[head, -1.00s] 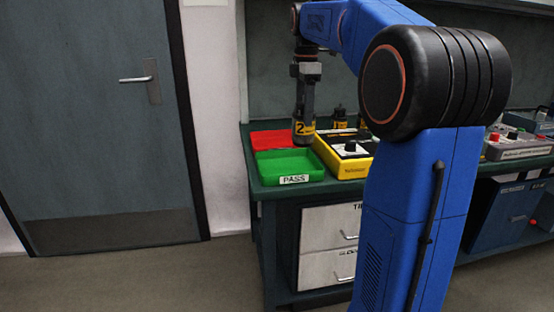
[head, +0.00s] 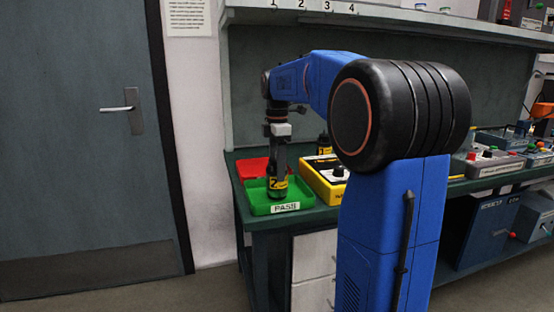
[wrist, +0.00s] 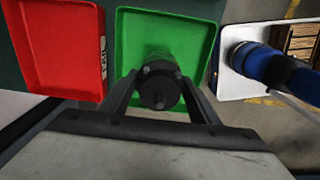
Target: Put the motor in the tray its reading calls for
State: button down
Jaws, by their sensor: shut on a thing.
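The motor (head: 277,187), dark with a yellow band marked 2, hangs upright in my gripper (head: 278,170). In the head view its lower end overlaps the green tray (head: 256,202), labelled PASS. In the wrist view the motor (wrist: 160,86) is between the two fingers of my gripper (wrist: 160,95), over the green tray (wrist: 128,40). I cannot tell whether its base touches the tray floor. The red tray (head: 251,166) lies behind the green one; it shows empty at the left in the wrist view (wrist: 55,45). My gripper is shut on the motor.
A yellow instrument (head: 325,184) with a black knob stands right of the green tray. Another dark motor (head: 324,144) stands behind it. Grey instruments (head: 490,165) sit farther right on the bench. A shelf numbered 1 to 4 runs above.

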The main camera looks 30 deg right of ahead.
jog(key=shift+f, duration=0.25)
jog(key=c, duration=0.7)
grip_release()
jog(key=shift+f, duration=0.15)
jog(key=shift+o, duration=0.2)
notch_tip(320, 180, up, 12)
jog(key=shift+r, duration=0.15)
